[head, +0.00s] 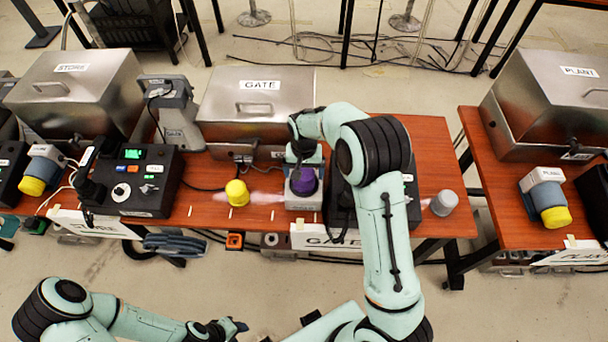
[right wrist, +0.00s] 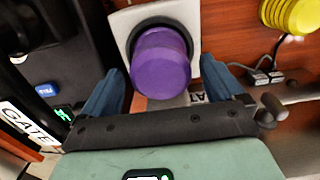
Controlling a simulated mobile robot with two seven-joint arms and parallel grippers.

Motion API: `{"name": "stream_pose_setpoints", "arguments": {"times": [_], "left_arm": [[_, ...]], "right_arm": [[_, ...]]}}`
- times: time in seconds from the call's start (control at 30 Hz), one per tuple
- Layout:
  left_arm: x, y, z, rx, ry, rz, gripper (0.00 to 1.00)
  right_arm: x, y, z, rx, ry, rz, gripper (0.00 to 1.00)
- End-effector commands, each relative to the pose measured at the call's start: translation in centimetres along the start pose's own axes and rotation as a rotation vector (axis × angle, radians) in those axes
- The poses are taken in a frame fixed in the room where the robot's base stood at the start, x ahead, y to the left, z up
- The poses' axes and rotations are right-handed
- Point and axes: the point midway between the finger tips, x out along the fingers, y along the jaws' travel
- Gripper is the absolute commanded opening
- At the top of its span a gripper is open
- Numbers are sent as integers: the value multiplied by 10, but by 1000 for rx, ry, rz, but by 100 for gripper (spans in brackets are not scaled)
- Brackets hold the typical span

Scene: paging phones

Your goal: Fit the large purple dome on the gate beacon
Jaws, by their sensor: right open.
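The purple dome (head: 305,181) sits on the gate beacon (head: 304,203), a grey-white box at the middle of the gate table. In the right wrist view the dome (right wrist: 161,66) is over the black ring of the beacon (right wrist: 128,20); I cannot tell how tightly it is seated. My right gripper (right wrist: 162,82) is open, its blue fingers apart on either side of the dome's near end, with gaps visible. In the head view the right hand (head: 304,150) is just behind the dome and partly hidden by its arm. My left gripper (head: 234,326) is low in front, away from the table.
A yellow dome (head: 237,193) stands left of the beacon, and a grey dome (head: 444,203) stands at the right. The steel GATE case (head: 258,108) is behind. A black phone unit (head: 345,195) is close on the beacon's right, partly behind my arm.

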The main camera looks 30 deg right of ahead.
Motion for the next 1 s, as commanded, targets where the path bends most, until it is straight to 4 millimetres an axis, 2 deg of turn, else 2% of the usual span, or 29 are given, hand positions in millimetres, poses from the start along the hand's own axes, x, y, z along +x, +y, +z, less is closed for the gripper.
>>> {"name": "stream_pose_setpoints", "arguments": {"times": [0.03,0.2,0.4,0.6,1.0], "left_arm": [[-1,1,-1,0,1,0,43],[-4,2,-3,1,4,1,43],[-7,4,-4,2,6,2,43],[-8,4,-5,2,7,2,43],[-8,4,-5,2,6,2,43]], "right_arm": [[-14,-1,-1,0,5,-4,95],[-52,-1,-1,1,5,-5,95],[-82,0,-1,1,3,-2,95],[-92,0,0,1,0,0,95],[-92,0,0,1,0,0,95]]}}
